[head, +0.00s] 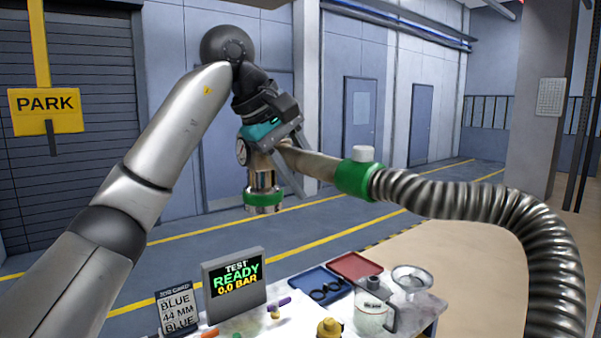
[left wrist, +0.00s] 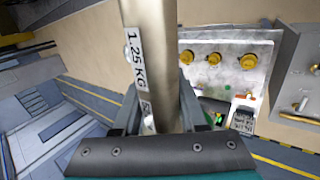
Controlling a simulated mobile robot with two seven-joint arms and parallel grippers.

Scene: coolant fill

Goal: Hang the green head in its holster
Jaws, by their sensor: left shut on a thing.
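The green head (head: 263,190) is a metal coupling with a green ring at its lower end, a round gauge on its side and a tan handle. It hangs in the air above the bench, its coupling pointing down. My left gripper (head: 290,165) is shut around the handle; in the left wrist view the handle (left wrist: 152,60) with a "1.25 KG" label runs between the fingers. A green collar (head: 358,180) joins the handle to a ribbed grey hose that curves down at the right. I cannot make out the holster in either view. My right gripper is not in view.
Below is a bench with a test display (head: 234,285) reading READY, a sign card (head: 177,308), a blue tray (head: 303,275), a red tray (head: 355,265) and a clear jug (head: 371,312). A yellow PARK sign (head: 46,111) hangs at left. The left wrist view shows several yellow caps (left wrist: 215,58).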

